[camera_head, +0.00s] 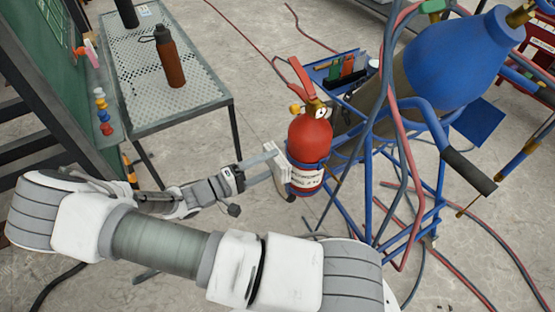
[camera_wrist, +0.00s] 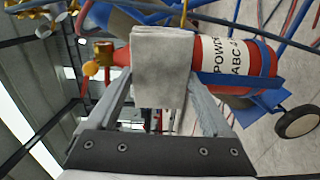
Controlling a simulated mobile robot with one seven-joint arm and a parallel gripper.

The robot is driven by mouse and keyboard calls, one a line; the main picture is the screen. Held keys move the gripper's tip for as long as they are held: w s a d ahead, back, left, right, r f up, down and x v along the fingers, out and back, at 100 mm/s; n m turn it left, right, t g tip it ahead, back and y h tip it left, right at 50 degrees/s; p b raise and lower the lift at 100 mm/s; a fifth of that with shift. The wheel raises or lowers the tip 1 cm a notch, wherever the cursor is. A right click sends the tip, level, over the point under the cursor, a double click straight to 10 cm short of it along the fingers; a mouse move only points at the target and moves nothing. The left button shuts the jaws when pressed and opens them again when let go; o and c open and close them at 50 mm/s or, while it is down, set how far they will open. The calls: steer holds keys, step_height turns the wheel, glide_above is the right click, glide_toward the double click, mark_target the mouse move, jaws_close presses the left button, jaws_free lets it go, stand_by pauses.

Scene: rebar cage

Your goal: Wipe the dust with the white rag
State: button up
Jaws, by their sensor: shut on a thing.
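My gripper (camera_wrist: 160,95) is shut on the white rag (camera_wrist: 160,55), which looks folded and greyish white in the wrist view. In the head view the rag (camera_head: 283,176) is a pale upright shape at the fingertips, right beside the red fire extinguisher (camera_head: 310,135). The extinguisher also shows behind the rag in the wrist view (camera_wrist: 208,50). I cannot tell whether the rag touches it. No dust can be made out clearly; the extinguisher's side behind the rag is hidden.
The extinguisher is strapped in a blue tube cart (camera_head: 350,190) with a large blue cylinder (camera_head: 450,60) and hanging hoses (camera_head: 400,130). A perforated metal table (camera_head: 195,90) with a brown bottle (camera_head: 169,60) stands at the left. Hoses lie across the concrete floor.

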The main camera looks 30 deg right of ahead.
steer(key=shift+a, duration=0.65)
steer(key=shift+s+a, duration=0.1)
steer(key=shift+a, duration=1.4)
